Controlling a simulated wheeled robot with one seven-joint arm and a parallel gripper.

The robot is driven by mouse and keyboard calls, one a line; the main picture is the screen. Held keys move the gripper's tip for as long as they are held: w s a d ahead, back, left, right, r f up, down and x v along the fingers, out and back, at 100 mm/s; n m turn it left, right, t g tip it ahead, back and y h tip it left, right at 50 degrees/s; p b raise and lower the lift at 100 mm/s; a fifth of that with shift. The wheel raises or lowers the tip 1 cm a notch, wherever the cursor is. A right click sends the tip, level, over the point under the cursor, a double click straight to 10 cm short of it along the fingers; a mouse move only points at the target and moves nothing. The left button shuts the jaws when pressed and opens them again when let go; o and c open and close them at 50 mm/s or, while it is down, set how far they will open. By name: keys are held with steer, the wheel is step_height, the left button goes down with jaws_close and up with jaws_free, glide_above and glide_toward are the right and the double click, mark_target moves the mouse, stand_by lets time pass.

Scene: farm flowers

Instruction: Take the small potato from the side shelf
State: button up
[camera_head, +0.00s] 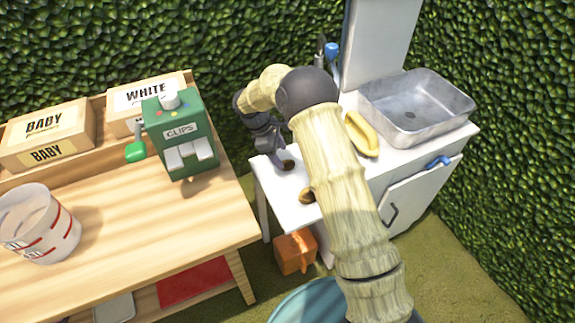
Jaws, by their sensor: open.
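A white side shelf (271,184) stands between the wooden table and the sink cabinet. Two small brown lumps that look like potatoes are on it. One lump (288,164) is at the tips of my gripper, and the other lump (306,197) is nearer the front edge, partly hidden by my arm. My gripper (275,152) points down over the shelf from the back left. It is open, and I cannot tell whether its fingers touch the nearer lump.
A metal sink (425,105) and a yellow curved object (363,134) are right of my arm. A green clips machine (181,138), boxes labelled BABY (45,135) and WHITE, and a white bucket (38,222) stand on the wooden table (150,237). An orange block (295,252) sits below the shelf.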

mark_target(286, 162)
steer(key=b+x, duration=0.1)
steer(key=x, duration=0.4)
steer(key=shift+w+f, duration=0.15)
steer(key=shift+w, duration=0.05)
steer(key=c, duration=1.1)
